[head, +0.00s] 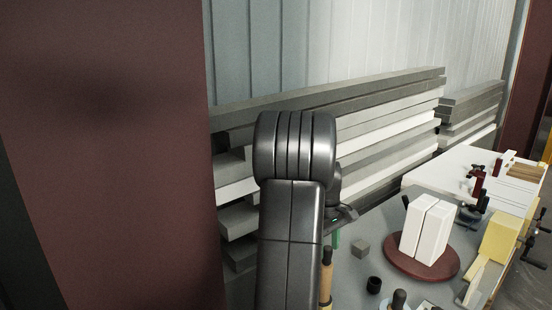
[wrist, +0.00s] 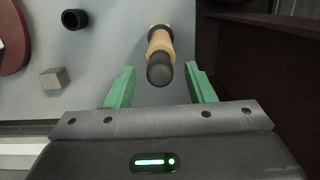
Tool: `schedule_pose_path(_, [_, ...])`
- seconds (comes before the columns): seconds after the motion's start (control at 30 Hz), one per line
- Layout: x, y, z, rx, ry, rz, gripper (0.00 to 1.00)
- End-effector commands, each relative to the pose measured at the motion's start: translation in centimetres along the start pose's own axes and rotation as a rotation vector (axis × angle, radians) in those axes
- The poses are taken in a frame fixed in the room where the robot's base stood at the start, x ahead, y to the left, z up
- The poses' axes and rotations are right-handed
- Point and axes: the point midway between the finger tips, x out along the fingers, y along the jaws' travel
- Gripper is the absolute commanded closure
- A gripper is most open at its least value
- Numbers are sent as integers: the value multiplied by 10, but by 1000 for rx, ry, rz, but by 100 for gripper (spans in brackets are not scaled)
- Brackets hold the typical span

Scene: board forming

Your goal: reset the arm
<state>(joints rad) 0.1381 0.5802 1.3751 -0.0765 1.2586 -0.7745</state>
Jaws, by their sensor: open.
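My arm (head: 291,215) rises in the middle of the head view and hides part of the scene behind it. In the wrist view my gripper (wrist: 160,84) shows two green fingers, spread apart with nothing held between them. A tool with a tan wooden handle and a dark end (wrist: 160,55) lies in line with the gap between the fingers; I cannot tell how far below them it is. In the head view a green finger shows just right of my arm, and the tan handle (head: 326,285) is below it.
A grey table carries a small grey cube (head: 361,248), a black ring (head: 374,284) and a dark red disc (head: 392,262) bearing white blocks (head: 426,228). Yellow blocks (head: 502,236) stand at right. Stacked boards (head: 390,115) lie behind. A dark red pillar (head: 110,150) fills the left.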

Motion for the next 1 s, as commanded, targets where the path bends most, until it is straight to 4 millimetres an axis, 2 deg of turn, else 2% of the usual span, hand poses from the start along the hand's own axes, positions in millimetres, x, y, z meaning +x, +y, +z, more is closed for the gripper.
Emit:
schedule_pose_path(0.1, [19,0,0,0,-3,-3,51])
schedule_pose_path(0.27, [35,0,0,0,-1,-1,51])
schedule_pose_path(0.4, [28,0,1,0,1,1,51])
schedule_pose_path(0.97, [28,0,-1,0,2,2,51])
schedule_pose_path(1.0, [22,1,-1,0,3,3,51])
